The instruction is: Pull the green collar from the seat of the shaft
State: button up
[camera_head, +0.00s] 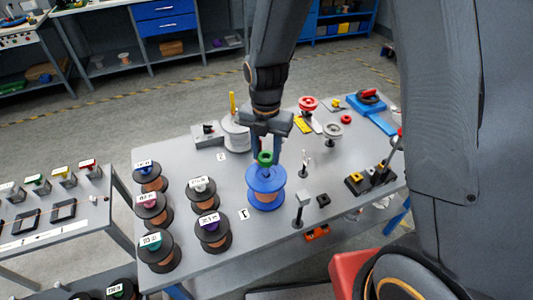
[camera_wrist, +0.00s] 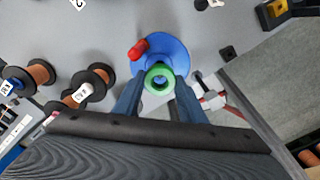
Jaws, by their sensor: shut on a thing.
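The green collar (camera_head: 265,157) is between the fingers of my gripper (camera_head: 266,154), which is shut on it. It sits just above the middle of a blue spool (camera_head: 266,176) wound with copper wire, standing upright on the table. In the wrist view the green collar (camera_wrist: 151,72) is a ring seen from above, between the two blue-grey fingers of my gripper (camera_wrist: 160,83), over the near part of the blue flange (camera_wrist: 173,51). The shaft is hidden, so I cannot tell whether the collar is still around it. A small red piece (camera_wrist: 138,49) shows on the flange.
Several black-flanged copper spools (camera_head: 206,190) stand on the left of the grey table (camera_head: 275,250). A pale spool (camera_head: 236,137) stands behind my gripper. A small upright post (camera_head: 304,163) and a hammer-like stand (camera_head: 301,207) are close on the right.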

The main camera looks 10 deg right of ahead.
jog(key=shift+r, duration=0.5)
jog(key=shift+r+p, duration=0.3)
jog(key=shift+p, duration=0.3)
jog(key=shift+r+p, duration=0.85)
jog(key=shift+r, duration=1.1)
jog(key=shift+d, duration=0.1)
